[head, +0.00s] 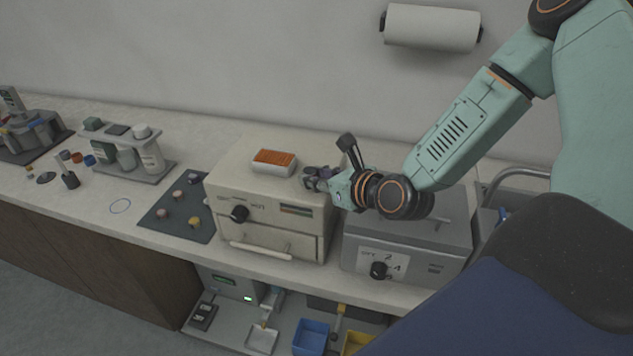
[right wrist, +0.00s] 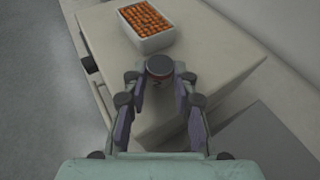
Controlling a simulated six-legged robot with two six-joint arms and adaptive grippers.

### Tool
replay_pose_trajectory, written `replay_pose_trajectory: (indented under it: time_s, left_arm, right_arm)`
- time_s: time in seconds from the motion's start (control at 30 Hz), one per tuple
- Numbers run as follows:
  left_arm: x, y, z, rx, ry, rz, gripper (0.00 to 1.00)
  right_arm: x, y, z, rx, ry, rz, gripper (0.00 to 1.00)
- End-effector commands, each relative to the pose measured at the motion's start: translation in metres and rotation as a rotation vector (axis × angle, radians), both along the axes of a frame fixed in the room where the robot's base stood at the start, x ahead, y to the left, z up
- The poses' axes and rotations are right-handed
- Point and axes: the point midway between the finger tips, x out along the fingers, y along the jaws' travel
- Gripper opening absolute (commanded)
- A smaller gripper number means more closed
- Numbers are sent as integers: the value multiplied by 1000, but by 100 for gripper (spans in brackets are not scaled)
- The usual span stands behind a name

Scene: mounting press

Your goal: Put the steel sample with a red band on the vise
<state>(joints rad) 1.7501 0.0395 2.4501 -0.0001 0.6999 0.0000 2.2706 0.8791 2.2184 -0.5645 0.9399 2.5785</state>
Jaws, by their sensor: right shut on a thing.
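My right gripper (head: 318,180) is above the right part of the beige press box's top. In the right wrist view its fingers (right wrist: 161,80) are closed around the sides of a short dark cylinder with a grey top and a trace of red on its side, the steel sample (right wrist: 159,65). In the head view the sample is mostly hidden by the fingers. My left gripper is not in view.
The beige box (head: 270,212) carries a white tray of orange pieces (head: 273,161), also in the wrist view (right wrist: 147,24). A grey box (head: 405,240) stands to its right. A dark mat (head: 160,218) holds several small samples. A bottle rack (head: 150,178) stands behind.

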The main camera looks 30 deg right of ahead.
Motion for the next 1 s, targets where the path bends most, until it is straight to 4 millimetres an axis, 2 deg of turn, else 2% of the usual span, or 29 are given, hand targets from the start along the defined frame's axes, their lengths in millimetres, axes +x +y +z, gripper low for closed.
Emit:
replay_pose_trajectory:
  time_s: [0.07, 0.5, 0.53, 0.8, 1.0]
  left_arm:
    - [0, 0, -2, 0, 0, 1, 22]
    - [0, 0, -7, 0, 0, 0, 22]
    - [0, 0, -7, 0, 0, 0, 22]
    - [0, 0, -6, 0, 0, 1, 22]
    - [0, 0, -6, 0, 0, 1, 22]
  right_arm:
    - [0, 0, -6, -1, -2, 2, 0]
    - [1, 0, -9, 1, -3, 0, 0]
    - [0, 0, -9, 1, -2, 0, 28]
    - [0, 0, -8, 1, -2, 0, 50]
    - [0, 0, -8, 1, -2, 0, 50]
